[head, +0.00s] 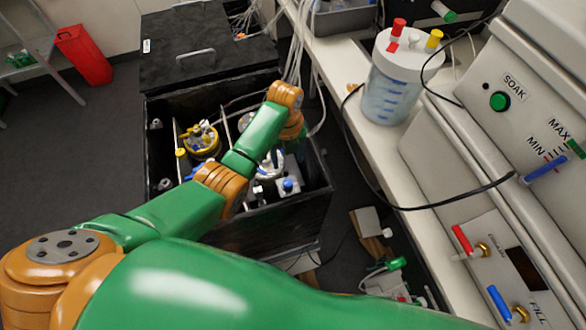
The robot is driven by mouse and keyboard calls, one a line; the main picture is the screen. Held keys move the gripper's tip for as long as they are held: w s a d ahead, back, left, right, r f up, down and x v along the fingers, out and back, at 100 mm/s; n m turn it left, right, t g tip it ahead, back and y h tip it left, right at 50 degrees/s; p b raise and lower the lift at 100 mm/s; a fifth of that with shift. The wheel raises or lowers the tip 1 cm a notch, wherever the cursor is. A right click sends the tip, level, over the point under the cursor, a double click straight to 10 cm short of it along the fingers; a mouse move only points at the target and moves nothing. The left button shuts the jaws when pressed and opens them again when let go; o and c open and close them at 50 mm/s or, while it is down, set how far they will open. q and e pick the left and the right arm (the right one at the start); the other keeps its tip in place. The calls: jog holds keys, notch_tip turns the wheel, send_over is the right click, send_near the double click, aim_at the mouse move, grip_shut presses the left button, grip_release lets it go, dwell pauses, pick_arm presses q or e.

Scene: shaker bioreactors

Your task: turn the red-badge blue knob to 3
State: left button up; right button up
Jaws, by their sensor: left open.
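My left arm comes in from the left, and its wrist bends down over the open black box (270,226). My left gripper (280,160) hangs inside the box, partly hidden by my own forearm; the fingertips are hard to make out. A small blue knob (289,185) sits on a white fitting in the box, just below and right of the gripper, apparently apart from it. I see no red badge on it, and no number can be read. My right gripper is not in view.
A yellow-topped vessel (203,138) stands in the box, left of my forearm. A lidded clear jar (396,80) stands on the white bench. A black cable loops from the jar to the panel. Red and blue valves (500,303) stick out at lower right. Dark floor lies between box and bench.

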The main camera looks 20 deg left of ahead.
pick_arm(q)
jog(key=b, duration=0.5)
send_over(288, 182)
notch_tip(288, 182, down, 5)
jog(key=shift+s+f, duration=0.15)
jog(key=shift+f, duration=0.05)
notch_tip(288, 182, down, 7)
jog(key=shift+r+b, duration=0.1)
jog(key=shift+b, duration=0.8)
grip_shut()
